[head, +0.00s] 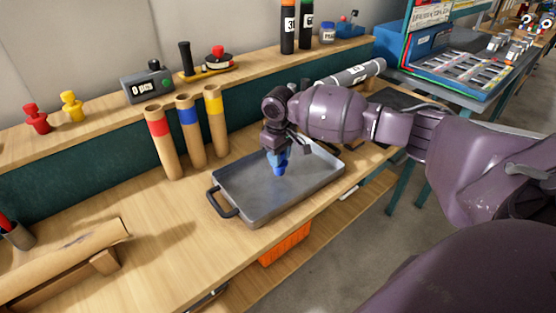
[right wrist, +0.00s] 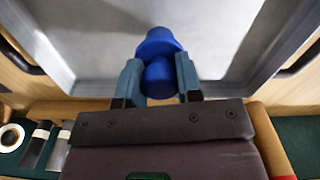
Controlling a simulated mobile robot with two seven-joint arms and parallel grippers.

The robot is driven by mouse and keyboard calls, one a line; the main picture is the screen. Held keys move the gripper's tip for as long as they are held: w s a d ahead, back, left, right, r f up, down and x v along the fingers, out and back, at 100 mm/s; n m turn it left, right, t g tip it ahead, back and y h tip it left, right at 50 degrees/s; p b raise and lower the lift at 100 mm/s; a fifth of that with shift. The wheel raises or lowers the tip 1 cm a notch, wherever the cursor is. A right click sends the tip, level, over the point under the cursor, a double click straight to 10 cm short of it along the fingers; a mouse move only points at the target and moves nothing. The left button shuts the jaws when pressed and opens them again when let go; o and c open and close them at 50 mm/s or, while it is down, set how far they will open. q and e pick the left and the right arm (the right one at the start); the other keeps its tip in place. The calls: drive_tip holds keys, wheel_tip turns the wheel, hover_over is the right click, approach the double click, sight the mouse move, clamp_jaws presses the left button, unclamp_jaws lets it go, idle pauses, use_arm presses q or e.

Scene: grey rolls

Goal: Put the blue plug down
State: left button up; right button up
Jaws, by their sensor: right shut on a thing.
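The blue plug (head: 280,168) is in my right gripper (head: 276,153), over the grey metal tray (head: 234,215) on the bench. In the right wrist view the blue plug (right wrist: 158,45) sits between the two fingers of my right gripper (right wrist: 160,80), which are shut on its narrower part. Its wide end points away from the gripper, toward the tray floor (right wrist: 110,25). I cannot tell whether the plug touches the tray floor. The tray looks empty otherwise. My left gripper is not in view.
Cardboard tubes with red (head: 163,142), blue (head: 190,130) and yellow (head: 215,125) bands stand behind the tray. A grey roll (head: 350,77) lies at the back right. Red (head: 36,119) and yellow (head: 71,107) plugs stand on the ledge. A brown roll (head: 70,262) lies at front left.

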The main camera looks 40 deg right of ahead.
drive_tip(key=shift+f, duration=0.7)
drive_tip(key=shift+f, duration=0.1)
drive_tip(key=o, duration=1)
wheel_tip(320, 180, up, 12)
drive_tip(key=shift+r+p, duration=0.2)
drive_tip(key=shift+p, duration=0.9)
